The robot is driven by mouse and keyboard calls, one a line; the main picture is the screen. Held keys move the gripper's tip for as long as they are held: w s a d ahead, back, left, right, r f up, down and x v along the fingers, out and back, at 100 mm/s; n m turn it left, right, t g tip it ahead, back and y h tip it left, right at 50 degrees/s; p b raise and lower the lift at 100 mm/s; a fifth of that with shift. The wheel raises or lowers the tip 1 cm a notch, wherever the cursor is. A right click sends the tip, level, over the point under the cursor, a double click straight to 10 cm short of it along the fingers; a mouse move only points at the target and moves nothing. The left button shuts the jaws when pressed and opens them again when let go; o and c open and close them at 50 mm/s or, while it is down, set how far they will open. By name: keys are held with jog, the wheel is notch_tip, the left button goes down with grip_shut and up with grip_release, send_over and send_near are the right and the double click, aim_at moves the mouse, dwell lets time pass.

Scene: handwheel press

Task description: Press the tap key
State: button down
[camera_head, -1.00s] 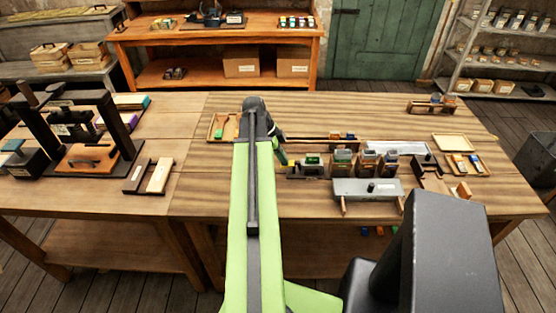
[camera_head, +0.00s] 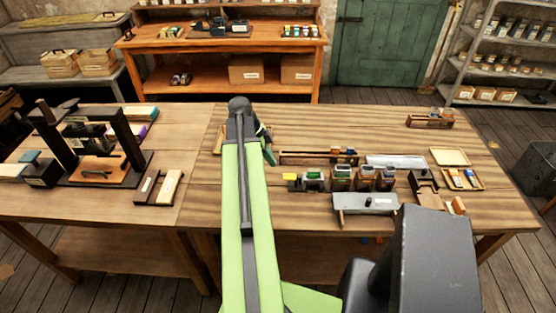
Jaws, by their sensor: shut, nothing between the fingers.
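I cannot make out for sure which part is the tap key. A small dark base with a yellow block (camera_head: 290,177) on top stands near the front of the main table, just right of my arm, and may be it. My green arm reaches up the middle of the view and bends down at its far end. My gripper (camera_head: 270,157) hangs from there, shut and empty, pointing down above the table. It is up and left of the yellow block in the picture, apart from it. Its fingertips are small and dark.
A handwheel press (camera_head: 95,172) stands on the left table. The main table's back middle is clear.

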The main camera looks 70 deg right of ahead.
jog(key=w+r+p, duration=0.1)
jog(key=r, duration=0.1)
jog(key=w+a+r+p, duration=0.1)
jog(key=shift+w+r, duration=0.4)
dwell(0.5)
jog(key=w+a+f+n+t+h+b, duration=0.25)
jog(key=w+a+n, duration=0.45)
jog(key=w+a, duration=1.75)
jog(key=w+a+f+n+y, duration=0.1)
jog(key=w+a+n, duration=0.1)
jog(key=a+n, duration=0.6)
jog(key=w+a+f+n+t+y+b, duration=0.1)
jog(key=w+a+n, duration=0.1)
jog(key=a+n, duration=0.7)
jog(key=w+a+f+n+t+y, duration=0.1)
jog(key=w+a+n+y, duration=0.1)
jog(key=a+n, duration=0.6)
jog(key=w+a, duration=0.1)
jog(key=a, duration=0.4)
jog(key=shift+a+f, duration=0.4)
